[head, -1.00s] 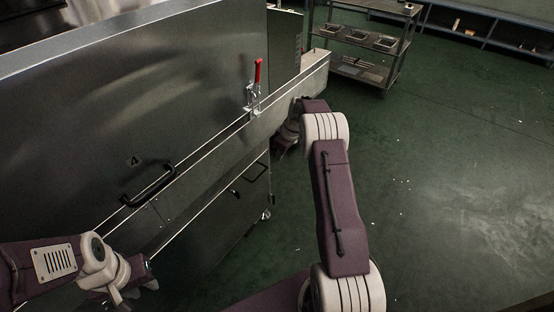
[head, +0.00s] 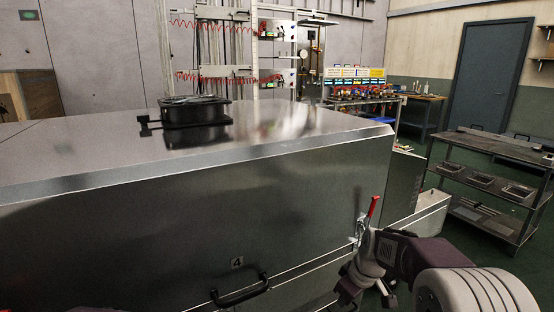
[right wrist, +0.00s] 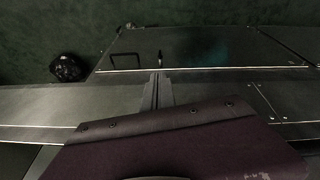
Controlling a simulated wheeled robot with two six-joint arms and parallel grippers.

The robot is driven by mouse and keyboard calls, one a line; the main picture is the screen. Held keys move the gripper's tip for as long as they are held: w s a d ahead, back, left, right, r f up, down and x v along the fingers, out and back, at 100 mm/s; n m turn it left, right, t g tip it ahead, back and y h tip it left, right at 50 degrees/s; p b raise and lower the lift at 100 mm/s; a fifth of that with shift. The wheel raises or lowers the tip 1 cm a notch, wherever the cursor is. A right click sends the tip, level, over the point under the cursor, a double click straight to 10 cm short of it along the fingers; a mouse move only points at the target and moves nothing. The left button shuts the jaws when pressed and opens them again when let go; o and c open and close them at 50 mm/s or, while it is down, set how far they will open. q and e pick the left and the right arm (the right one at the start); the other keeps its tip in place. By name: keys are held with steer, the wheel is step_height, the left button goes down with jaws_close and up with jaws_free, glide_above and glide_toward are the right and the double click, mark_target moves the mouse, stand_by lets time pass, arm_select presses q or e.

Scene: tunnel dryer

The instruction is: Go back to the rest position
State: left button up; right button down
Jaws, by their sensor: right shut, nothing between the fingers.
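My right gripper (head: 346,296) is at the lower right of the head view, in front of the steel dryer housing (head: 190,220). Its fingers are small there and partly cut off by the bottom edge. In the right wrist view the two fingers (right wrist: 158,92) are together with nothing between them. A toggle clamp with an upright red handle (head: 373,207) is on the dryer side, just above my right wrist. I cannot tell from the picture how far apart they are. My left gripper is not in view.
A black bar handle (head: 240,292) sticks out from the dryer panel marked 4. A black fan (head: 195,111) sits on the dryer top. A steel shelf cart (head: 490,165) with trays stands at the right. Green floor shows in the right wrist view (right wrist: 200,20).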

steer(key=s+f+m+g+h, duration=0.1)
steer(key=s+f+m, duration=0.25)
steer(key=s, duration=0.65)
steer(key=s+f+m+g, duration=0.1)
steer(key=s+f+m, duration=0.25)
steer(key=s, duration=0.65)
step_height(320, 180, up, 24)
steer(key=p, duration=2.3)
steer(key=shift+w+a+f+m+p, duration=0.2)
steer(key=shift+w+f+m+p, duration=0.05)
steer(key=shift+w+m+p, duration=0.15)
